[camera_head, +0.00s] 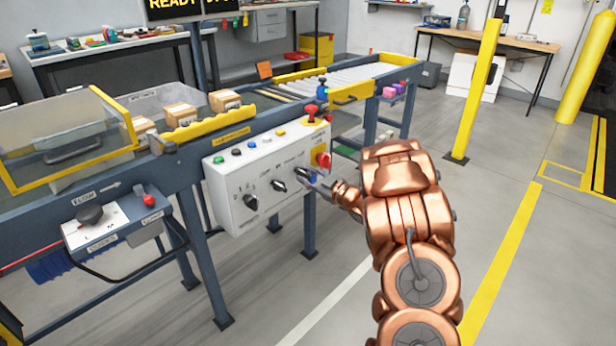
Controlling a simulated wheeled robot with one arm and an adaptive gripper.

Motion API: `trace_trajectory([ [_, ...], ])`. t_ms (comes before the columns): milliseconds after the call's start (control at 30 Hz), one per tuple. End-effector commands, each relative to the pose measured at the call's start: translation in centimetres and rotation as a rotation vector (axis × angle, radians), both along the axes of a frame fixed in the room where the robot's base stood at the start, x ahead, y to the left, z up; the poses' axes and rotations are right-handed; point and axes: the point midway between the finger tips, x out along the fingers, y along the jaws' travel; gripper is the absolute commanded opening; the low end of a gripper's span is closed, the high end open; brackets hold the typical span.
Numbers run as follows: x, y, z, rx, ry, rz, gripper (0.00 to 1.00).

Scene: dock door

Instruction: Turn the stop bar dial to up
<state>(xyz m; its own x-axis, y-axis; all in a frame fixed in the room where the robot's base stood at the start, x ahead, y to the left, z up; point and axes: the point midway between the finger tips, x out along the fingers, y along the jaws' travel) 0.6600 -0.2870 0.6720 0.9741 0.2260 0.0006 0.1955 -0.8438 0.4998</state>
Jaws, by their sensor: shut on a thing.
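A white control panel (228,178) is mounted on the side of the conveyor. Its front has a row of black dials, including a left dial (251,201) and a middle dial (279,186). Their labels are too small to read, so I cannot tell which one is marked stop bar. My gripper (308,175) is at the right end of this row, shut on the rightmost dial there. The fingers hide most of that dial, and its pointer direction cannot be seen.
A smaller box (105,222) with a black knob stands left. A yellow post (475,90) stands at right; the floor there is clear.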

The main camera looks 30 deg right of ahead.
Motion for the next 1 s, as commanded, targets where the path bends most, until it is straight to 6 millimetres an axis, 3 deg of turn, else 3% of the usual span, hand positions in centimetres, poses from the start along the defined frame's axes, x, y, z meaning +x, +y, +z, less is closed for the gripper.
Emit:
trace_trajectory([
  [367,0.01,-0.03,0.46,0.093,0.023,0.000,0.00],
  [1000,0.06,-0.26,0.63,0.630,0.148,-0.001,0.00],
])
